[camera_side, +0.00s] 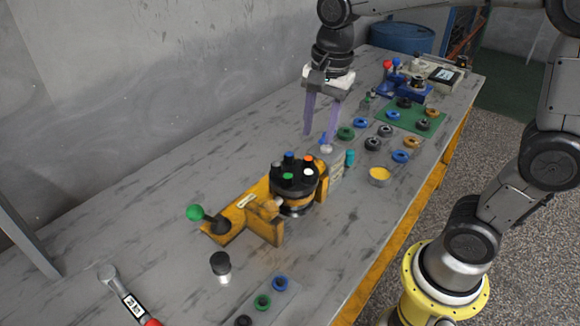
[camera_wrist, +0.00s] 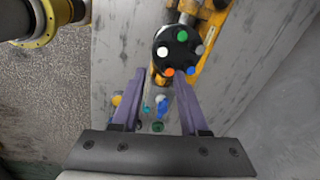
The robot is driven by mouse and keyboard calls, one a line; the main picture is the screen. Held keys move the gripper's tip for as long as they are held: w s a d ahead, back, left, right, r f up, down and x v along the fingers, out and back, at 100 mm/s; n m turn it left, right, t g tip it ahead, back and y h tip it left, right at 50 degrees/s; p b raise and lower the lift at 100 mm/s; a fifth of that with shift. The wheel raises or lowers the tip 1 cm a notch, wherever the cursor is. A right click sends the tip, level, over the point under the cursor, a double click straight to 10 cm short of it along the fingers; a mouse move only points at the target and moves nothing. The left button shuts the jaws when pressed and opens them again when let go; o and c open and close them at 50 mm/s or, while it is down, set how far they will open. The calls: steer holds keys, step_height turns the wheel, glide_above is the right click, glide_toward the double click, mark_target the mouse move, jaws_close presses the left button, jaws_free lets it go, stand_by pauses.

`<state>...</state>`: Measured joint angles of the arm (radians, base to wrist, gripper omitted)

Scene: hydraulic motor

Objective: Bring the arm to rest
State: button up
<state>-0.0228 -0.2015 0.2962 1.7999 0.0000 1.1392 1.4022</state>
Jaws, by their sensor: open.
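My gripper (camera_side: 320,122) hangs with its purple fingers pointing down, over the far half of the table. The fingers are apart with nothing held between them, and they also show spread in the wrist view (camera_wrist: 160,78). The hydraulic motor (camera_side: 294,180) has a black round top with coloured plugs and sits in a yellow fixture (camera_side: 262,228) nearer the side camera. In the wrist view the motor top (camera_wrist: 178,50) lies ahead of the fingertips. A small blue-topped part (camera_side: 324,142) is below and beside the fingertips; I cannot tell its exact distance from them.
A grey table (camera_side: 150,215) runs along a wall. Several coloured rings, a yellow cup (camera_side: 379,175) and a green mat (camera_side: 412,120) lie at its right. A green-knobbed lever (camera_side: 195,212), a black-capped bottle (camera_side: 221,266) and a wrench (camera_side: 122,292) are in front. The table's far left side is bare.

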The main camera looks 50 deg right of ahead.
steer(key=s+n+t, duration=0.4)
steer(key=s+n, duration=1.1)
steer(key=shift+s+d+f+n, duration=0.15)
steer(key=shift+d+f+n, duration=0.15)
steer(key=shift+d+n, duration=0.1)
